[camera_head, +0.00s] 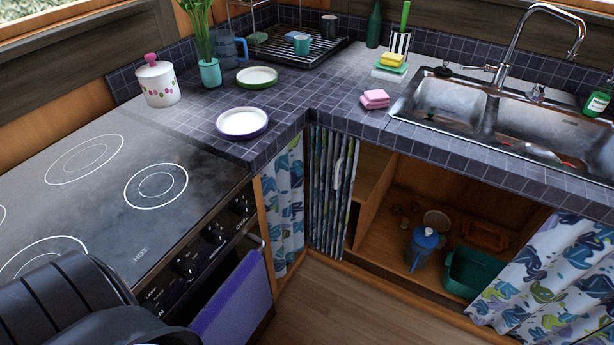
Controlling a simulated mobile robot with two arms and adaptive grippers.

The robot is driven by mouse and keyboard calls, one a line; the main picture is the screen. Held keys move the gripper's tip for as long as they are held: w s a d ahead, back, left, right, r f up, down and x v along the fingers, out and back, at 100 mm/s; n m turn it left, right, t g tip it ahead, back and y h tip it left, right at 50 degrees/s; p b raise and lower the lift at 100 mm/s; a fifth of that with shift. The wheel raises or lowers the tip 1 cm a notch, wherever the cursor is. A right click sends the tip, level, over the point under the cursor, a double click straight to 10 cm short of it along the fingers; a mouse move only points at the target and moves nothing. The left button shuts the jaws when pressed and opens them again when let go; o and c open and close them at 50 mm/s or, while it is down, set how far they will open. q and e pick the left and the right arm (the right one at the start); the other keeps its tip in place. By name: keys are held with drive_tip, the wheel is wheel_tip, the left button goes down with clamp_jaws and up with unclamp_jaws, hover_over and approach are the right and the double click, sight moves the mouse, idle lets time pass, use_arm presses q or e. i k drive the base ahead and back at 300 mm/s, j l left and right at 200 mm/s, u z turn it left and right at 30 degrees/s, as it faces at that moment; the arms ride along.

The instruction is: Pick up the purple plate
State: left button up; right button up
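The purple plate (242,122) is a round plate with a white inside and a purple rim. It lies flat on the dark tiled counter (200,122), near the inner corner and close to the front edge. Nothing covers it or touches it from above. A dark rounded part at the lower left looks like a link of my own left arm. Neither gripper's fingers can be seen, and my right arm does not show.
A green-rimmed plate (257,77) lies just behind. A white lidded jar (158,82), a teal vase (210,72) and a blue pitcher (226,50) stand nearby. The stove (110,190) is at left, the sink (440,100) at right. Pink sponges (375,98) lie near the sink.

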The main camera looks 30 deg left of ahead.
sight(239, 123)
drive_tip(key=u, duration=0.9)
